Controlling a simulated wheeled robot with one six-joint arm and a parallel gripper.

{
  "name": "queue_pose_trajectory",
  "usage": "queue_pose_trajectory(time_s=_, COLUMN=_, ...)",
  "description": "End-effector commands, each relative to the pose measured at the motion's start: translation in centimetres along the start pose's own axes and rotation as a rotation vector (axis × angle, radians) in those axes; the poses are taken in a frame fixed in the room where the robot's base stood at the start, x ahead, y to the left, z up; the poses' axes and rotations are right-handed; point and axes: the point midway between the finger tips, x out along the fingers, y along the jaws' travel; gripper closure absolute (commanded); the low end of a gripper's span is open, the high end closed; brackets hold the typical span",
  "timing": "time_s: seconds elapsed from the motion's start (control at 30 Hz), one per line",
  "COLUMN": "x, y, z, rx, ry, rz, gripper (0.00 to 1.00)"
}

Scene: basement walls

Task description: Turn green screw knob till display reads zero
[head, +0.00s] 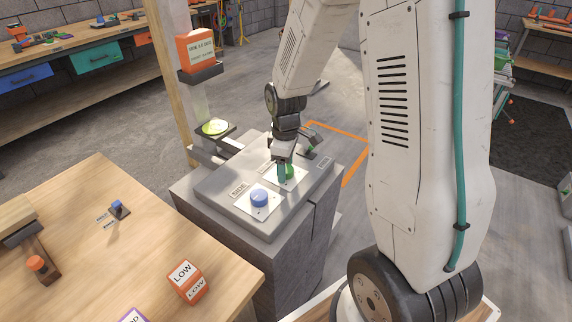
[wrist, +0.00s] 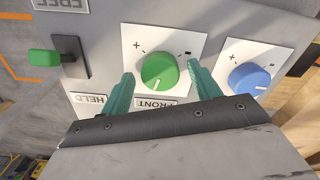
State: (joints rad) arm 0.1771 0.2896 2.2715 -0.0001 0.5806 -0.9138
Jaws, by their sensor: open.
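The green knob (wrist: 160,70) sits on a white plate with plus and minus marks, and its white pointer line faces the lower part of the wrist view. In the head view the green knob (head: 289,170) is partly hidden by my gripper (head: 283,171). My gripper (wrist: 160,74) is open, with one teal finger on each side of the knob. I cannot tell whether the fingers touch it. A round yellow-green face (head: 215,127) stands behind the console; I cannot tell if it is the display, and no reading is legible.
A blue knob (wrist: 249,80) on its own plate sits beside the green one, also in the head view (head: 259,197). A green-handled lever (wrist: 60,57) is on the other side. A wooden table (head: 90,230) with a LOW block (head: 186,281) stands left of the grey console (head: 215,185).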

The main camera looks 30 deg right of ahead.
Motion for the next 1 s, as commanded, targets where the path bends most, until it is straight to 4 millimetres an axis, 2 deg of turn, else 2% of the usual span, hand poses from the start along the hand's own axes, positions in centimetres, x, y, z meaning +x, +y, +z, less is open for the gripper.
queue_pose_trajectory(time_s=0.17, x=-0.01, y=-0.01, z=0.0, rx=0.0, ry=0.0, rz=0.0, gripper=0.38)
queue_pose_trajectory(time_s=0.3, x=-0.02, y=0.0, z=0.0, rx=0.0, ry=0.0, rz=0.0, gripper=0.77)
queue_pose_trajectory(time_s=0.33, x=-0.02, y=0.01, z=0.01, rx=0.0, ry=0.0, rz=0.0, gripper=0.83)
queue_pose_trajectory(time_s=0.67, x=-0.05, y=0.05, z=0.03, rx=0.031, ry=0.0, rz=0.001, gripper=0.82)
queue_pose_trajectory(time_s=1.0, x=-0.06, y=0.09, z=0.03, rx=0.24, ry=0.001, rz=0.001, gripper=0.82)
